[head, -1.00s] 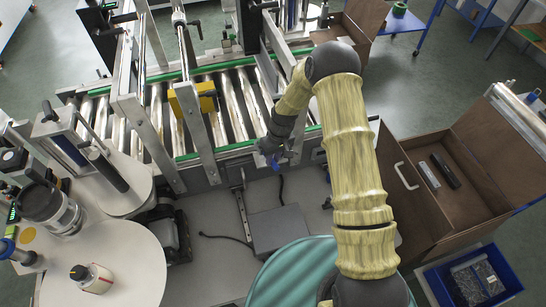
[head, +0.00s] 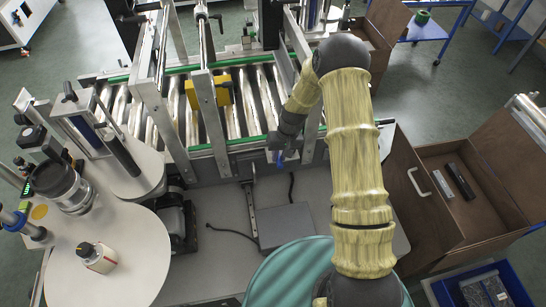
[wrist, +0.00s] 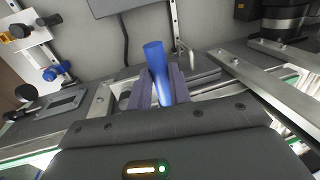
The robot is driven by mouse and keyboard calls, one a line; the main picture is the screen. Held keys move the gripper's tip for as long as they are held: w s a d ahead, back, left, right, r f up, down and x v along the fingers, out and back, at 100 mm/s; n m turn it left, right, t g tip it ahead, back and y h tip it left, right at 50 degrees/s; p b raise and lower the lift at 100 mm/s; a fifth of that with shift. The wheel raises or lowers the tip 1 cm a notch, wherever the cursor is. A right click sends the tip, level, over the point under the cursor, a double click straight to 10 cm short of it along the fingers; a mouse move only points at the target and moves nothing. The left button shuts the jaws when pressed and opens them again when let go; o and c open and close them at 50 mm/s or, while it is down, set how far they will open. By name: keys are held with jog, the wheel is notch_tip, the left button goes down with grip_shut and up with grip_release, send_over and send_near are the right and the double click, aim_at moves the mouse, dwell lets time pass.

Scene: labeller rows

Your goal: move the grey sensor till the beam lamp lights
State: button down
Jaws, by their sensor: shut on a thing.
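My gripper (head: 284,152) is at the near rail of the roller conveyor in the head view. In the wrist view my gripper (wrist: 158,92) is shut on a blue knob (wrist: 154,56), a smooth cylinder held between the two fingers. The blue knob (head: 279,162) shows small below the gripper in the head view. I cannot make out the grey sensor clearly; what the knob is fixed to is hidden by the gripper. I cannot pick out the beam lamp in either view.
A roller conveyor (head: 238,110) with metal uprights and a yellow box (head: 220,93) lies behind. A grey box (head: 285,228) sits on the bench below the gripper. White round tables stand left, an open brown crate (head: 425,200) right. Another blue knob (wrist: 50,73) sits left in the wrist view.

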jog(key=shift+w+a+r, duration=0.1)
jog(key=shift+w, duration=0.05)
jog(key=c, duration=1.3)
grip_release()
jog(key=d+r+b, duration=0.3)
jog(key=r+b, duration=0.1)
jog(key=r, duration=1.3)
jog(key=shift+w+d+b, duration=0.15)
jog(key=shift+d+b, duration=0.05)
jog(key=shift+b, duration=0.2)
